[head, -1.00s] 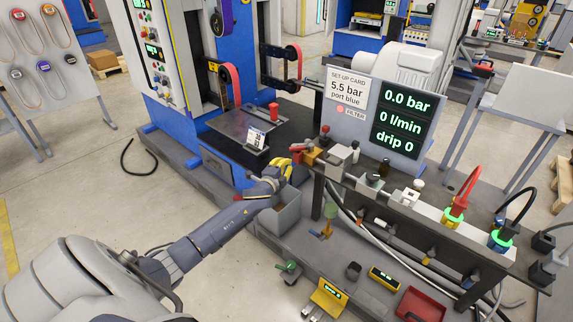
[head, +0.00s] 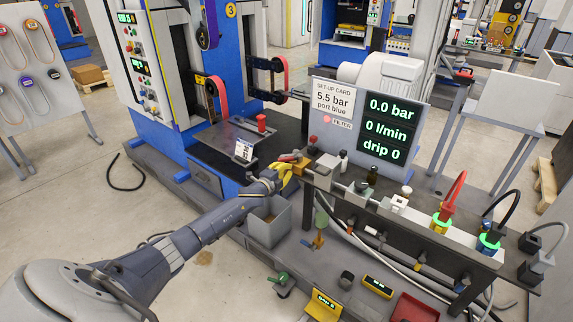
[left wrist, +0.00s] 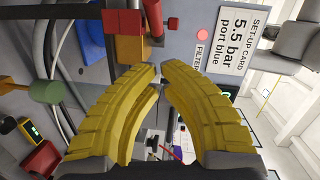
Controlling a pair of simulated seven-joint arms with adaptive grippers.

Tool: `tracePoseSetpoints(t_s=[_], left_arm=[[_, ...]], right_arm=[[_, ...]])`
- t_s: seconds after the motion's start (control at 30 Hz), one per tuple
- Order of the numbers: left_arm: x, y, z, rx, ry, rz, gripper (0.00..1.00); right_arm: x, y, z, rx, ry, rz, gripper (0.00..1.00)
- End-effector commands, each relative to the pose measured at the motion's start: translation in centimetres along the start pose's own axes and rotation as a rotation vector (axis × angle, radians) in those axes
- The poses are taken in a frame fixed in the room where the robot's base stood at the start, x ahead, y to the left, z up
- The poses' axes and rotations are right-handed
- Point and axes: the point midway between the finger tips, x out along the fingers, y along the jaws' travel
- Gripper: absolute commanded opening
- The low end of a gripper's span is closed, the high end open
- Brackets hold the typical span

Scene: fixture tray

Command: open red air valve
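A red and orange valve group (head: 300,163) sits at the left end of the air line on the bench, just past my left gripper (head: 287,174). In the left wrist view, an orange block (left wrist: 130,48) lies beyond my yellow fingertips (left wrist: 159,70), with a red block (left wrist: 122,21) and a red rod-like part (left wrist: 154,20) beside it. I cannot tell which red part is the valve's handle. The fingertips nearly meet, with nothing seen between them, and appear apart from the valve. My right gripper is in neither view.
The display panel (head: 388,130) reads 0.0 bar, 0 l/min and drip 0. The set-up card (head: 333,97) says 5.5 bar, port blue. A grey bin (head: 268,228) stands below my left gripper. Red (head: 446,210) and black (head: 489,232) hoses join the line's right end.

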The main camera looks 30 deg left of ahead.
Motion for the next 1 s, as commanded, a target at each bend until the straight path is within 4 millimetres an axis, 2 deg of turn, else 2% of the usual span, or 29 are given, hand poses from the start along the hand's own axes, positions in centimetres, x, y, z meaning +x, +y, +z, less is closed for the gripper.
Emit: tracePoseSetpoints(t_s=[0.17, 0.4, 0.6, 1.0], left_arm=[[2.5, -0.1, 0.0, 0.0, -0.001, -0.001, 0.0], [4.0, 0.0, 1.8, 0.0, -0.002, 0.0, 0.0], [4.8, 0.0, 2.5, 0.0, -0.002, 0.0, 0.0], [5.1, 0.0, 2.8, 0.0, 0.0, 0.0, 0.0]], right_arm=[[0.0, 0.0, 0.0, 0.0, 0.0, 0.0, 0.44], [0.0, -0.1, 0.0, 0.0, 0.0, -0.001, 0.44], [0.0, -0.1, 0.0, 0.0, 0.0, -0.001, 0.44], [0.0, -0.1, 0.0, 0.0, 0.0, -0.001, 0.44]])
